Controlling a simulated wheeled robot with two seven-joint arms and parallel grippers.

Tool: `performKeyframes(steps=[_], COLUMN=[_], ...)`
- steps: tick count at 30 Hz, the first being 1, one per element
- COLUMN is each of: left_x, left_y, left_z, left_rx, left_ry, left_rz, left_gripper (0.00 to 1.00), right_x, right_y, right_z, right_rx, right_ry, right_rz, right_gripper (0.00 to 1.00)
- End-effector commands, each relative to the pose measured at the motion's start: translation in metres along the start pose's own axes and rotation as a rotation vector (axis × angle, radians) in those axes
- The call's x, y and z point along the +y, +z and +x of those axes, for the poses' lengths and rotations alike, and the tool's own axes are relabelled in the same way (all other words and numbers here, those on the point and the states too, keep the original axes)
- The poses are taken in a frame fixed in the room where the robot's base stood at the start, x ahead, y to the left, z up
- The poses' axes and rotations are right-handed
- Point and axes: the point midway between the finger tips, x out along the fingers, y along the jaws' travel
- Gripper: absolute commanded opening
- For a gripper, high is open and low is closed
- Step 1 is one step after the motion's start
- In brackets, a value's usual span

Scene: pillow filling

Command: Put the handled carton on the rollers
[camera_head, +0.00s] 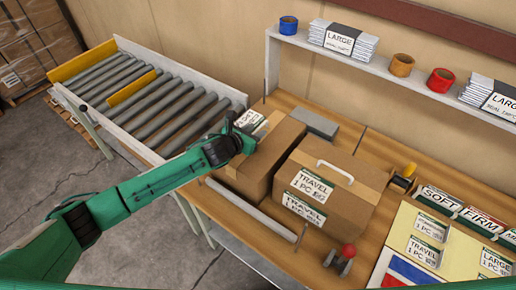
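The handled carton (330,195) is a brown box with a white handle on top and "TRAVEL 1 PC" labels on its top and front. It stands upright on the wooden bench. The rollers (160,105) are a grey roller conveyor at the left, beyond the bench's left end. My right gripper is not in view.
Yellow bars (132,87) lie across the rollers, which otherwise look clear. A grey block (316,124) lies behind the cartons. A red-knobbed lever (345,258) stands in front of the handled carton. A shelf (390,75) with tape rolls and labelled stacks runs above the bench.

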Motion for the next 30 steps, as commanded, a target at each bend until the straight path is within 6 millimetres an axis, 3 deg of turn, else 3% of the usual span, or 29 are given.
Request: performKeyframes(steps=[11, 16, 30], left_x=[0.0001, 0.0001, 0.0001], left_y=[-0.0004, -0.0004, -0.0003], left_z=[0.0071, 0.007, 0.0069], left_rx=[0.0, 0.0, 0.0], left_ry=[0.0, 0.0, 0.0], left_rz=[-0.001, 0.0, 0.0], left_gripper=[0.34, 0.01, 0.0], right_x=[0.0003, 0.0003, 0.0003], right_y=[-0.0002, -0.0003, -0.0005], right_z=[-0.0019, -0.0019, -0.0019], right_rx=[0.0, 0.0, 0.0], right_ry=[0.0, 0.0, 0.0], right_rz=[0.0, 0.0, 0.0], right_gripper=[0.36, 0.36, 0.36])
